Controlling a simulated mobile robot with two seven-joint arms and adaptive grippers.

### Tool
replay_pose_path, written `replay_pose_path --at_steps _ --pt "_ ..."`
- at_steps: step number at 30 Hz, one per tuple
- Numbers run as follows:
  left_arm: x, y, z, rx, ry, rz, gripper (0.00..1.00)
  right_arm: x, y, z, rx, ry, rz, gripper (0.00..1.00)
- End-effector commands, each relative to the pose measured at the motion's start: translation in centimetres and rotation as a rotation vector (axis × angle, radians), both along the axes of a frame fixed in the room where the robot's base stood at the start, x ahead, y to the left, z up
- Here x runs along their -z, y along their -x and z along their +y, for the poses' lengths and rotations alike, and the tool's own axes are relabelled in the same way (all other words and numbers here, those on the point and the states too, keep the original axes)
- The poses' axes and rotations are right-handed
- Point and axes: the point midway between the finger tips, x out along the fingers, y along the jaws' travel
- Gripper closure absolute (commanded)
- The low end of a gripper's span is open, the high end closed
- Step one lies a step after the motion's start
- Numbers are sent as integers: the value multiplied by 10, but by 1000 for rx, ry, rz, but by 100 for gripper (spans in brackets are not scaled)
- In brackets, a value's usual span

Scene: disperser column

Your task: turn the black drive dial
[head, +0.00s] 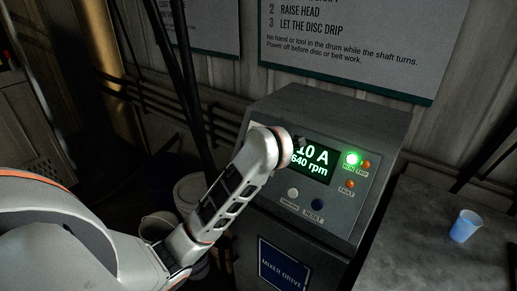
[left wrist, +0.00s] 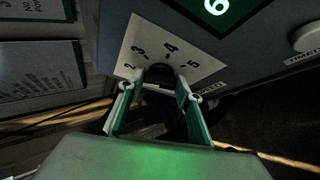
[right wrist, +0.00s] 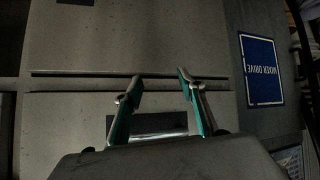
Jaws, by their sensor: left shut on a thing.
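The black drive dial (left wrist: 159,72) shows in the left wrist view as a dark shape in front of a pale scale plate (left wrist: 145,47) with the numerals 2 to 5. My left gripper (left wrist: 160,84) is shut on the dial, one finger on each side. The dial's pointer and exact setting cannot be made out. In the head view my left arm covers the dial on the grey drive box (head: 300,105). My right gripper (right wrist: 158,80) is open and empty before a grey panel surface in the right wrist view.
The box's display (head: 311,160) reads "10 A" and "640 rpm", partly covered by my arm. A green lamp (head: 352,158) glows beside it. A blue cup (head: 465,226) stands on the surface (head: 425,235) at right. Buckets (head: 190,190) stand behind my left arm.

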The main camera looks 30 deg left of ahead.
Motion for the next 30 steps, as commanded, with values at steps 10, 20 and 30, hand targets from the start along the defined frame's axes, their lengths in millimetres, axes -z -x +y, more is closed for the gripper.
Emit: replay_pose_path --at_steps 10,20,30 --pt "0 0 2 -63 97 8 87 0 0 3 6 -9 0 60" --pt "0 0 3 -70 107 9 87 -1 0 4 8 -12 0 60" --pt "0 0 2 -67 107 9 49 0 0 2 2 -5 0 60"
